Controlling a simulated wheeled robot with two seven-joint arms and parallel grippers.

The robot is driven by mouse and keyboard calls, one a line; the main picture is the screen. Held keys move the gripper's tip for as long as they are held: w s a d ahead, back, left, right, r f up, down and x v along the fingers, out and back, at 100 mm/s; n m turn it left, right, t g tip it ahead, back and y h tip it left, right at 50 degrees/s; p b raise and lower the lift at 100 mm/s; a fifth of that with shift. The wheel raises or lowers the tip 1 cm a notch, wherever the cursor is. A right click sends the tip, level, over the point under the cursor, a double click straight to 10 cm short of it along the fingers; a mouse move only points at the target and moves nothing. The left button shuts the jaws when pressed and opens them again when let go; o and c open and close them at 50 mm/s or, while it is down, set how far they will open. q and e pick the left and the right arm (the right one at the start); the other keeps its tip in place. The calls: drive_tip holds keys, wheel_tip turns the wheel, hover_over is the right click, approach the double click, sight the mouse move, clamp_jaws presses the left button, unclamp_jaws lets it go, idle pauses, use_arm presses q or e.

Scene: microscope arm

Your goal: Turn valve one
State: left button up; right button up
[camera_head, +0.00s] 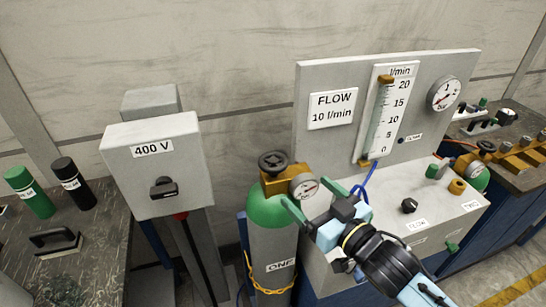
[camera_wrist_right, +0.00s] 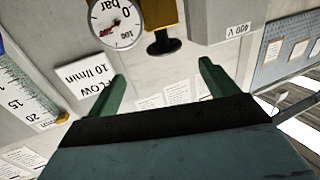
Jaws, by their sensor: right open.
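Valve one is the black handwheel (camera_head: 272,160) on a brass regulator (camera_head: 285,180) with a round gauge (camera_head: 304,186). It sits on top of the grey cylinder marked ONE (camera_head: 272,245), which has a green shoulder. My right gripper (camera_head: 310,195) is open and empty, in front and to the right of the valve, its green fingers pointing at the regulator. In the right wrist view the picture is upside down; the black handwheel (camera_wrist_right: 163,45) shows between and beyond the fingertips, apart from them. My left gripper is not in view.
A grey 400 V switch box (camera_head: 152,165) stands left of the cylinder. Right of it is a panel (camera_head: 440,140) with a flow tube and bar gauge above a grey console (camera_head: 400,205). A blue hose (camera_head: 368,182) runs down behind my gripper. A yellow chain crosses the cylinder.

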sight(272, 159)
drive_tip(key=shift+y, duration=0.3)
drive_tip(key=x, duration=1.3)
drive_tip(key=shift+a+r+p, duration=0.3)
drive_tip(key=shift+r+p, duration=0.05)
drive_tip(key=shift+p, duration=0.05)
drive_tip(key=c, duration=1)
drive_tip(key=shift+n, duration=0.3)
